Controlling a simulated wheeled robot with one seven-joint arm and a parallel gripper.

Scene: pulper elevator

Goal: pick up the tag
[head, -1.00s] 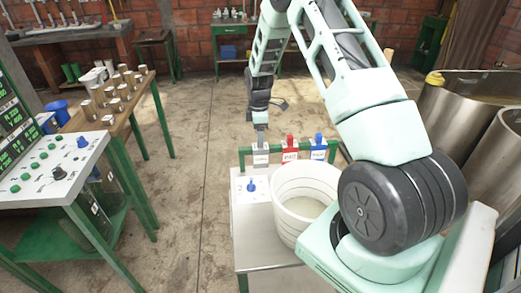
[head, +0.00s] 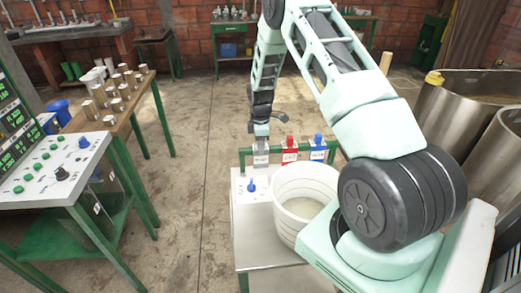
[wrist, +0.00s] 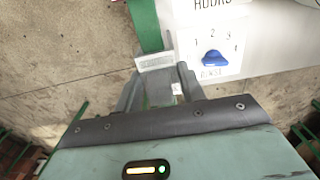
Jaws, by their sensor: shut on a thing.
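A pale grey tag (head: 261,160) with dark lettering hangs at the left end of a green rail, beside a red tag (head: 290,156) and a blue tag (head: 318,154). My gripper (head: 261,143) reaches down from above onto the grey tag's top. In the wrist view the fingers of my gripper (wrist: 158,76) are closed on the grey tag (wrist: 155,61), whose face shows just beyond the fingertips. The tag is still at the rail. The exact grip contact is partly hidden by the fingers.
The green rail (head: 244,158) stands behind a metal stand with a blue knob (head: 251,187) and a white bucket (head: 303,215). Steel tanks (head: 450,115) are at right. A table with metal cups (head: 117,92) and a control panel (head: 60,170) are at left. The middle floor is clear.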

